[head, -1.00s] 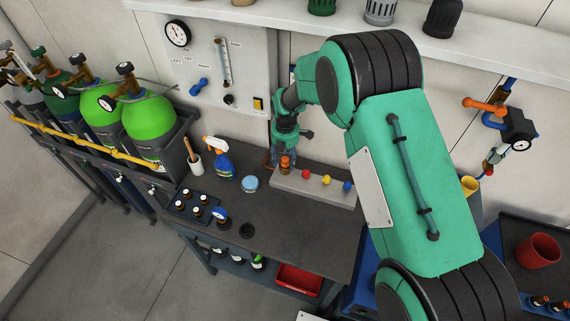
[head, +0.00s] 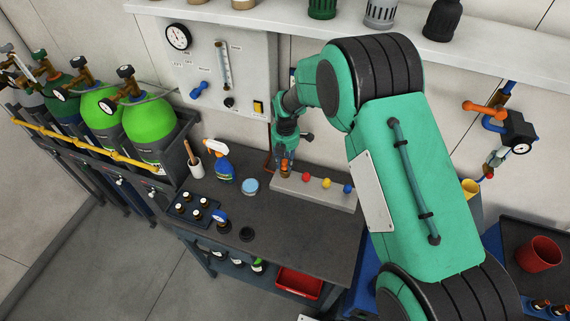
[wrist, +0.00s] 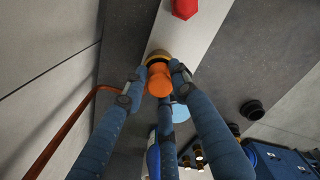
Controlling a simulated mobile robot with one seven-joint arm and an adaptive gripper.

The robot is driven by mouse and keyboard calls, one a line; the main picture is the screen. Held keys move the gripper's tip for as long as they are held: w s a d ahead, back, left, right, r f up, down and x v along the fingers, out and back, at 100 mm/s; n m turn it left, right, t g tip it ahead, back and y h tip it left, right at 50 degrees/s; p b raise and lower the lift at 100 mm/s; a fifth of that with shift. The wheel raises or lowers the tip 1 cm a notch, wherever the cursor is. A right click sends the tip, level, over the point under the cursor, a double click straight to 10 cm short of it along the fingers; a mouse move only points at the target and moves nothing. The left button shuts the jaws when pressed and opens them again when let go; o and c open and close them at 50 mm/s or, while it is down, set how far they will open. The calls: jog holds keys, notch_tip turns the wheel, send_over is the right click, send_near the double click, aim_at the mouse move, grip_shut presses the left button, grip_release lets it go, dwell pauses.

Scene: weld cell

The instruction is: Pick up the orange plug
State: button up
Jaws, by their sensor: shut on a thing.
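The orange plug (wrist: 159,80) sits at the end of the grey block in the wrist view, with a brass-coloured ring at its base. My gripper (wrist: 155,84) has its blue fingers closed around the plug, one on each side and a third below. In the head view my gripper (head: 285,165) points down at the left end of the grey block (head: 318,194). The orange plug (head: 284,168) shows there between the fingers. Whether its base is clear of the block cannot be told.
On the block stand a red plug (head: 306,177), a yellow plug (head: 327,183) and a blue plug (head: 347,188). A spray bottle (head: 223,165) and a round light-blue tin (head: 250,186) stand left on the bench. The bench front (head: 290,243) is clear.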

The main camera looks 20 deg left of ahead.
aim_at(285, 161)
jog(key=shift+r, duration=0.65)
notch_tip(285, 161, up, 2)
jog(key=shift+r, duration=0.15)
jog(key=s+d+r, duration=0.1)
jog(key=s+d, duration=0.8)
jog(key=s, duration=0.4)
jog(key=shift+s, duration=0.15)
jog(key=s+a+f+b, duration=0.2)
jog(key=s+a+f, duration=0.1)
jog(key=s+a, duration=1.1)
jog(key=shift+s, duration=0.55)
jog(key=shift+f, duration=0.1)
